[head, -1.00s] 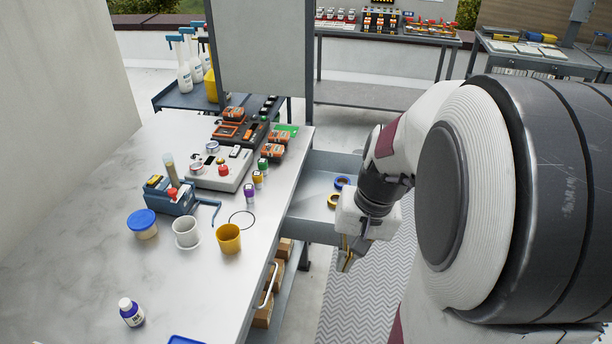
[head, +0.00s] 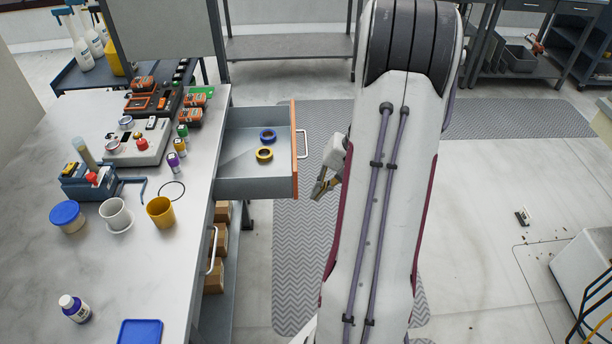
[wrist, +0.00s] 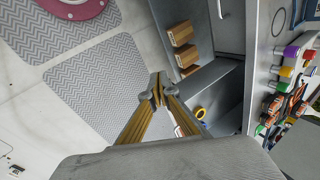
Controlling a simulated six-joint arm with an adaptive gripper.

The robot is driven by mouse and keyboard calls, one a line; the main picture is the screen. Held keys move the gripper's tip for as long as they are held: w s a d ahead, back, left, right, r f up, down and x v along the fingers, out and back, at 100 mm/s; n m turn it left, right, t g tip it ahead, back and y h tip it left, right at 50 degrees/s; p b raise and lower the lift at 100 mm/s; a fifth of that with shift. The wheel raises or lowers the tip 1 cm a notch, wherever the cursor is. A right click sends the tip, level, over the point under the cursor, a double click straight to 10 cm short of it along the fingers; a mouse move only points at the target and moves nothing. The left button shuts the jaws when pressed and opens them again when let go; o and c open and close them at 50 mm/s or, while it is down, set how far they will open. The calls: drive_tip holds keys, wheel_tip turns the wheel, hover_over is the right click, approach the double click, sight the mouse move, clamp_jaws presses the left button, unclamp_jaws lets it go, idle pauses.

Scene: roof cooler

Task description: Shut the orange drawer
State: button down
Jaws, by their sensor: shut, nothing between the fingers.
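The orange drawer (head: 294,150) stands pulled out from the right side of the bench. Its front panel is orange with a pale bar handle (head: 303,143), and its inside is grey. A blue tape roll (head: 267,135) and a yellow tape roll (head: 264,154) lie in it. My gripper (head: 318,194) is to the right of the orange front, apart from it in the head view, and partly hidden by my arm. In the wrist view the shut, empty fingertips (wrist: 158,90) point past the grey drawer (wrist: 218,97); the front panel is mostly hidden behind a finger.
The bench top (head: 185,265) holds cups, a grey device (head: 140,145) and small bottles. Cardboard boxes (head: 214,274) sit on the shelf below. A patterned mat (head: 290,270) covers the floor beside the drawer.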

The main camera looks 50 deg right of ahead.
drive_tip(key=w+d+f+n+t+h, duration=0.1)
drive_tip(key=w+d+f, duration=0.1)
drive_tip(key=d, duration=0.5)
drive_tip(key=w+d+f+n+t+h, duration=0.1)
drive_tip(key=w+d+f+n+t, duration=0.1)
drive_tip(key=d, duration=0.4)
drive_tip(key=shift+w+d, duration=0.3)
drive_tip(key=shift+d, duration=0.1)
drive_tip(key=w+a+f, duration=0.3)
drive_tip(key=w+f, duration=0.5)
drive_tip(key=shift+w+a, duration=0.3)
drive_tip(key=shift+w, duration=0.1)
idle(0.5)
